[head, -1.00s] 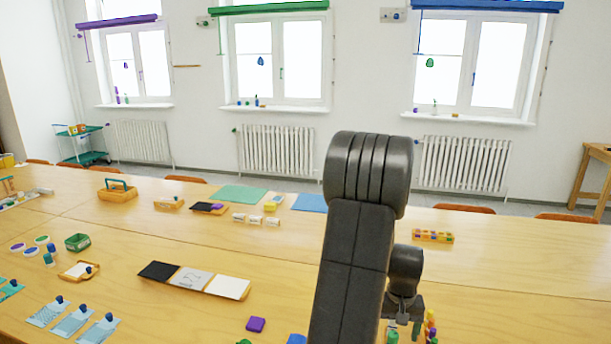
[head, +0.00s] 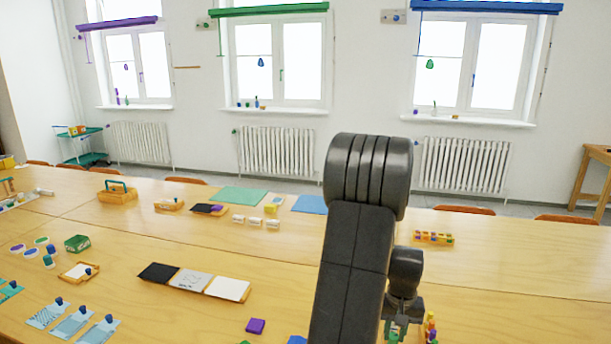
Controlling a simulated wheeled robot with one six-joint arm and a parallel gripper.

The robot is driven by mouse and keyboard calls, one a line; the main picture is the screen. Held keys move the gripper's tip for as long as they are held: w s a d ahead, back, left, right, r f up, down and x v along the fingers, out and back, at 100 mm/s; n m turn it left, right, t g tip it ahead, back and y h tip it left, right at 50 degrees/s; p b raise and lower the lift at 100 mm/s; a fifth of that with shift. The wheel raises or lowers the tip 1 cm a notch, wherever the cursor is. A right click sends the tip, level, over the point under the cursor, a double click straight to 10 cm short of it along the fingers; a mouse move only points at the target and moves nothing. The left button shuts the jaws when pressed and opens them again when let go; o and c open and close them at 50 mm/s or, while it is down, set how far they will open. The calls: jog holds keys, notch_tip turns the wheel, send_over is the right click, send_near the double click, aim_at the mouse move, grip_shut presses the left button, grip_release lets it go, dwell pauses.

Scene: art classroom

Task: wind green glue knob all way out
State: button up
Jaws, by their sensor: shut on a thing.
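My gripper (head: 401,331) is at the bottom edge, right of centre, pointing down beside my dark arm. It is shut on a small green thing (head: 397,327), which I take to be the green glue knob. Only a little green shows around the fingers. The rest of the glue piece below it is hidden by the gripper and cut off by the picture's lower edge, so I cannot tell how far out the knob is.
Small red and yellow pieces (head: 431,327) stand close to the gripper's right. A wooden tray with coloured blocks (head: 434,238) sits farther back. The table (head: 520,290) is clear to the right.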

jog(key=m, duration=1.1)
jog(key=o, duration=1.5)
jog(key=n, duration=0.6)
jog(key=shift+b, duration=0.35)
jog(key=n, duration=0.5)
